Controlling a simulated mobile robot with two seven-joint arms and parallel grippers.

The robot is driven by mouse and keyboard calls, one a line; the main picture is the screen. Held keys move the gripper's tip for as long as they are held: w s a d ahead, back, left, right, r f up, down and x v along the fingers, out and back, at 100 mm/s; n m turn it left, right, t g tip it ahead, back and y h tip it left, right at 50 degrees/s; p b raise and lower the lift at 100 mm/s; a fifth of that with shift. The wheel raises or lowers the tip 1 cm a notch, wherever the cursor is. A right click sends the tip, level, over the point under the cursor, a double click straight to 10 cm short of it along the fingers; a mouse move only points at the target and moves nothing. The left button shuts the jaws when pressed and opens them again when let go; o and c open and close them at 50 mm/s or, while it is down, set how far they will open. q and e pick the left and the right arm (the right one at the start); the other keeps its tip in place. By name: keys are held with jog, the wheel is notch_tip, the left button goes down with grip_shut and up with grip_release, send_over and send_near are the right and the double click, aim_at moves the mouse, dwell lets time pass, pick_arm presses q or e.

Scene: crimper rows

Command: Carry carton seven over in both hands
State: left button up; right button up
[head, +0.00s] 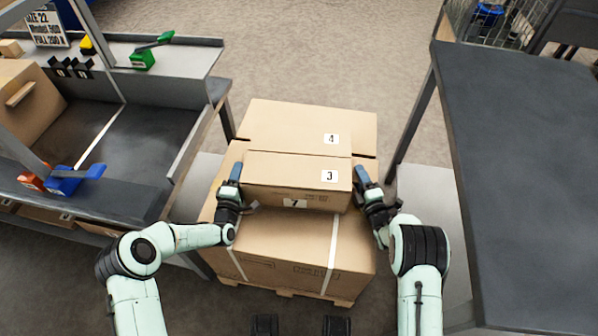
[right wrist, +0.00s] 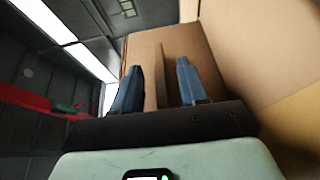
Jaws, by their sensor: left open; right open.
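A "7" label (head: 295,203) shows low at the front of a long brown carton (head: 275,172) in the head view. That carton also has a "3" label on it; I cannot tell whether the "7" belongs to it or to what lies beneath. My left gripper (head: 236,172) is open at its left end. My right gripper (head: 362,175) is open at its right end; contact is unclear. In the right wrist view the right gripper's two blue fingers (right wrist: 157,85) stand apart, with a narrow brown strip (right wrist: 162,80) between them in front of a brown carton face.
A carton labelled "4" (head: 290,122) lies behind. A large strapped carton (head: 285,250) on a pallet (head: 290,292) is below. A dark table (head: 530,150) stands to the right, and a grey workbench (head: 150,130) to the left. Open floor (head: 330,60) lies beyond.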

pick_arm(q)
jog(key=shift+w+d, duration=0.1)
jog(key=shift+w, duration=1.05)
pick_arm(e)
jog(key=shift+x, duration=1.15)
pick_arm(q)
grip_shut()
pick_arm(e)
grip_shut()
pick_arm(q)
jog(key=shift+r, duration=0.2)
pick_arm(e)
jog(key=shift+r, duration=0.2)
